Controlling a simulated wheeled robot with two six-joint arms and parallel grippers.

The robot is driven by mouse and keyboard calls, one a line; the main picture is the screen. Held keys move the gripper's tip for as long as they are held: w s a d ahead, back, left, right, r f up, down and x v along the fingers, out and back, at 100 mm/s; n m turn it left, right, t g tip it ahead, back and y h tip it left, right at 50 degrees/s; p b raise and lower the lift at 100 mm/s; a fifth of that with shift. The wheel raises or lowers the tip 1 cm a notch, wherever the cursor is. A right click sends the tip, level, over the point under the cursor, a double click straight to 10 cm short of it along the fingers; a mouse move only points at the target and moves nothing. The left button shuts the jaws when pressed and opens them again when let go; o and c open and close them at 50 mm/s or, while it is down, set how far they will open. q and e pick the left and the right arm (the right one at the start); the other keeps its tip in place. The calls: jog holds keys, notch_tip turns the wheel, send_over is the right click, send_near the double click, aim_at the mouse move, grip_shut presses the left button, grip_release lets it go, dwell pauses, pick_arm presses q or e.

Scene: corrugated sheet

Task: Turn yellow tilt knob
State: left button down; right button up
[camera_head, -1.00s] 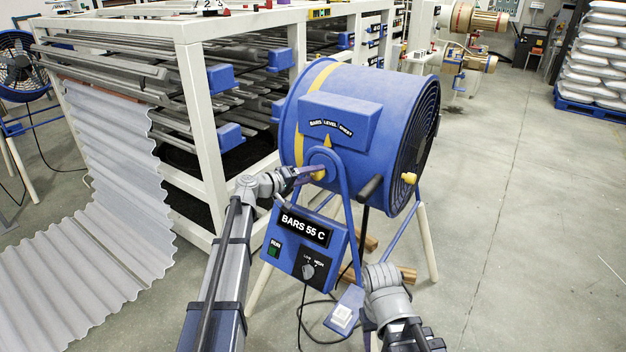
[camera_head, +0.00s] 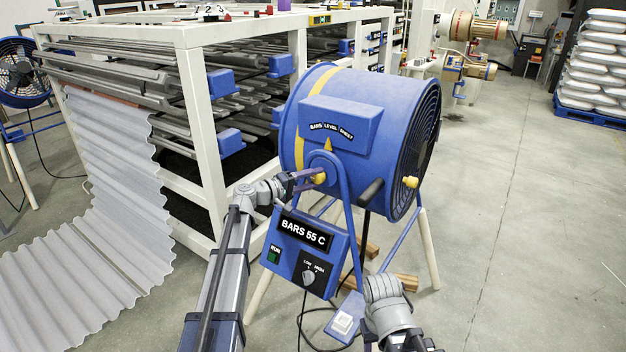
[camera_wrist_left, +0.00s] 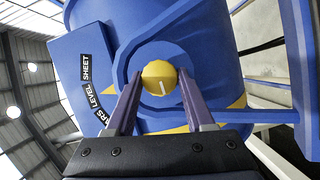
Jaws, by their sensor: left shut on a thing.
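The yellow tilt knob (camera_head: 320,179) sits on the side pivot of the blue drum fan (camera_head: 292,120). My left gripper (camera_head: 318,177) is shut on this knob, with a purple finger on each side. The left wrist view shows the round knob (camera_wrist_left: 159,76) with a white line, between the two fingertips (camera_wrist_left: 159,80). A yellow pointer (camera_head: 328,144) stands below the middle of the BARS, LEVEL, SHEET label (camera_head: 331,131), near LEVEL. My right arm comes in at the bottom; its gripper fingers do not show.
A control box (camera_head: 303,250) reading BARS 55 C hangs below the drum. A second yellow knob (camera_head: 410,182) is near the fan grille. A white rack (camera_head: 200,130) with grey bars stands behind left, beside a corrugated sheet (camera_head: 120,190).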

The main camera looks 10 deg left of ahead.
pick_arm(q)
jog(key=shift+c, duration=1.3)
grip_release()
jog(key=v, duration=0.7)
jog(key=shift+s+a+p, duration=0.3)
jog(key=shift+a, duration=0.05)
jog(key=s+d+f+m+g+y+p, duration=0.1)
jog(key=s+d+f+m+g+y, duration=0.15)
jog(key=s+d+f+g, duration=0.5)
jog(key=s+d+f+m+g+y+p, duration=0.15)
jog(key=s+d+f+m, duration=0.3)
jog(key=s+d, duration=0.65)
jog(key=s+f+m+g+y, duration=0.1)
jog(key=s+f+y, duration=0.1)
jog(key=s+y, duration=0.2)
jog(key=s+a+f+m+g+y+p, duration=0.1)
jog(key=s+y, duration=0.4)
jog(key=s, duration=0.6)
jog(key=shift+a+f+m+g, duration=0.3)
jog(key=shift+f+m+g, duration=0.5)
